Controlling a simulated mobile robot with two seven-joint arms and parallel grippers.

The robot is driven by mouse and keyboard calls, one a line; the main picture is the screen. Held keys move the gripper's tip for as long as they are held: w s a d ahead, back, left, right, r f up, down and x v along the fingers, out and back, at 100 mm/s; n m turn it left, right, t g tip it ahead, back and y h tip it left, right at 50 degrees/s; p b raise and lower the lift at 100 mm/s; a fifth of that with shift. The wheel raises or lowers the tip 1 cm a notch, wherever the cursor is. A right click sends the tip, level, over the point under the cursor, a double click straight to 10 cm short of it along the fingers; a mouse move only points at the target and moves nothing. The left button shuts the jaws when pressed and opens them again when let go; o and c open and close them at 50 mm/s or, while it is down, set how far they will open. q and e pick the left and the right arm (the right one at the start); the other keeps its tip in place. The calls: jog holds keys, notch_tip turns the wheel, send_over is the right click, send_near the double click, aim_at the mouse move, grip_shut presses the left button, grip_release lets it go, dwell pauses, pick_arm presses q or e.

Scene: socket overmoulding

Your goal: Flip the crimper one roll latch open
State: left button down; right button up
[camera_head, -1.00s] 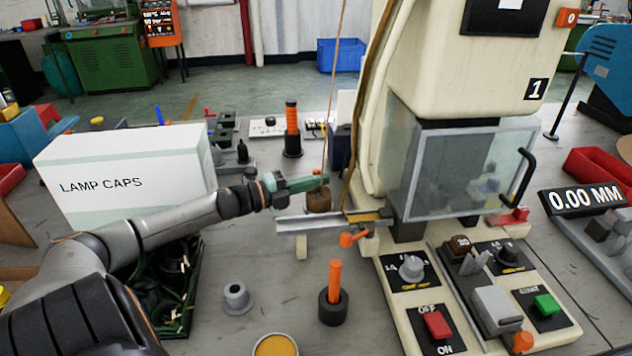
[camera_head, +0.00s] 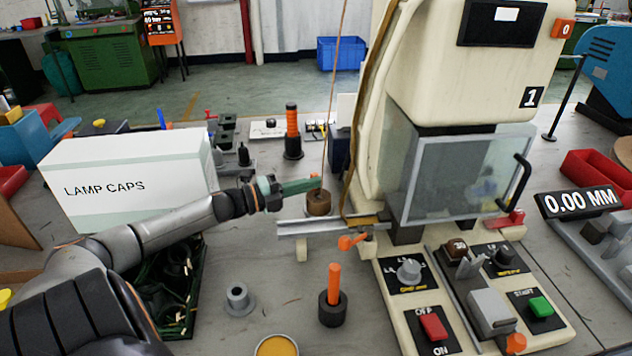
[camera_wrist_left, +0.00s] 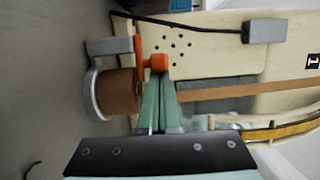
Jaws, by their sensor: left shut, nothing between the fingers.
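The crimper one (camera_head: 455,60) is the cream machine marked 1, with a clear guard. A brown roll (camera_head: 318,203) sits at its left above a metal rail; it also shows in a grey bracket in the left wrist view (camera_wrist_left: 120,94). An orange lever (camera_wrist_left: 158,62) lies beside the roll there, just beyond my fingertips; contact cannot be told. An orange lever (camera_head: 352,241) also shows below the rail in the head view; I cannot tell whether it is the same one. My left gripper (camera_head: 318,183) is shut and empty, its green fingers at the roll's upper left. My right gripper is out of view.
A white LAMP CAPS box (camera_head: 130,180) stands left, behind my left arm. An orange-handled tool (camera_head: 333,295) stands in front of the rail, with a grey flanged part (camera_head: 239,299) left of it. The crimper's control panels (camera_head: 433,327) are at front right.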

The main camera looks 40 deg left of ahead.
pick_arm(q)
jog(key=shift+w+a+r, duration=0.1)
jog(key=shift+a+r, duration=0.1)
jog(key=shift+r, duration=0.05)
jog(key=shift+r, duration=0.3)
notch_tip(320, 180, up, 3)
jog(key=shift+d+f+p, duration=0.1)
jog(key=shift+d+p, duration=0.05)
jog(key=shift+p, duration=0.6)
jog(key=s+d+r+p, duration=0.7)
jog(key=s+d+r, duration=0.2)
jog(key=s, duration=0.1)
jog(key=shift+s+d, duration=0.3)
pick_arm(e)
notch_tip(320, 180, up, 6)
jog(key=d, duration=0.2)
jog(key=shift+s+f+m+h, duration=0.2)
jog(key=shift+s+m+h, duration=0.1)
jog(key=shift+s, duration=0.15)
